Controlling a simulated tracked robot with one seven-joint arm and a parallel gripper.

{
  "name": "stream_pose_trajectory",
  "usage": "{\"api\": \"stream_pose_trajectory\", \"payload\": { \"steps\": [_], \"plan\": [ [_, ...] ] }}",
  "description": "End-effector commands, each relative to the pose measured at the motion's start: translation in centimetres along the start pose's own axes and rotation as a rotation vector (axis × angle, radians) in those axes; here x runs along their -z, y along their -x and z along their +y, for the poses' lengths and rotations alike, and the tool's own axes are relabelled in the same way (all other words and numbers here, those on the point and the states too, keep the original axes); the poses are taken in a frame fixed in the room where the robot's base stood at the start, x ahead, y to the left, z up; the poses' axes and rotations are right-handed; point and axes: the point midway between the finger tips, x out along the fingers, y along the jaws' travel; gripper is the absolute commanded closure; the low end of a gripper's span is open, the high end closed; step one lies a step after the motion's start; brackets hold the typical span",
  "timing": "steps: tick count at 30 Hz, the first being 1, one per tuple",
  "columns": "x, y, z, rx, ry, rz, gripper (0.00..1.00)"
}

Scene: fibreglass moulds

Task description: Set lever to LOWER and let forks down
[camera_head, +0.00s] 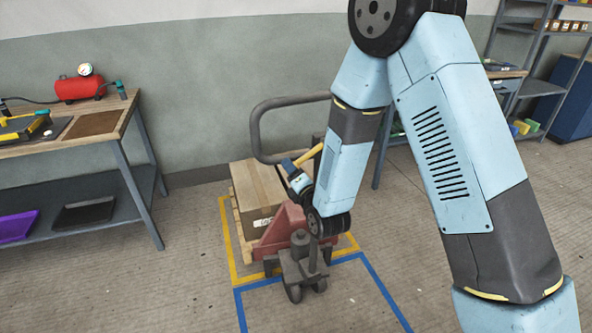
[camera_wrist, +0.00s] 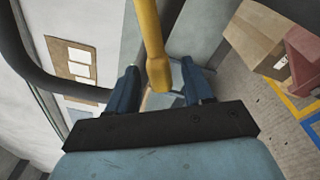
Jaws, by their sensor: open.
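The pallet truck has a red body (camera_head: 286,228) and a dark looped handle (camera_head: 256,130), which also shows in the wrist view (camera_wrist: 38,82). Its yellow lever (camera_head: 309,155) sticks out near the handle. In the wrist view the lever (camera_wrist: 152,40) comes down from the top, and its rounded end lies between my gripper's fingers. My gripper (camera_head: 291,164) is open at the lever, with blue fingers apart on either side in the wrist view (camera_wrist: 163,85). Contact with the lever cannot be told. The forks are hidden under the loaded pallet.
A cardboard box (camera_head: 257,187) sits on a wooden pallet (camera_head: 238,222) inside a yellow floor outline (camera_head: 228,244). A workbench (camera_head: 119,113) stands left, and shelving (camera_head: 541,75) stands right. The wall is close behind.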

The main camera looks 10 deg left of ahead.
Motion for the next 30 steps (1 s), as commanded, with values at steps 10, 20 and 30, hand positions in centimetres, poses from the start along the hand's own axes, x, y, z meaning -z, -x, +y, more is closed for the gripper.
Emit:
{"api": "stream_pose_trajectory", "payload": {
  "steps": [10,20,30],
  "plan": [
    [-0.54,-0.04,-0.3,0.005,0.0,-0.008,0.57],
    [-0.6,-0.02,-0.36,0.006,0.0,-0.009,0.88],
    [-0.6,0.02,-0.43,0.007,0.0,-0.008,1.0]
  ]
}}
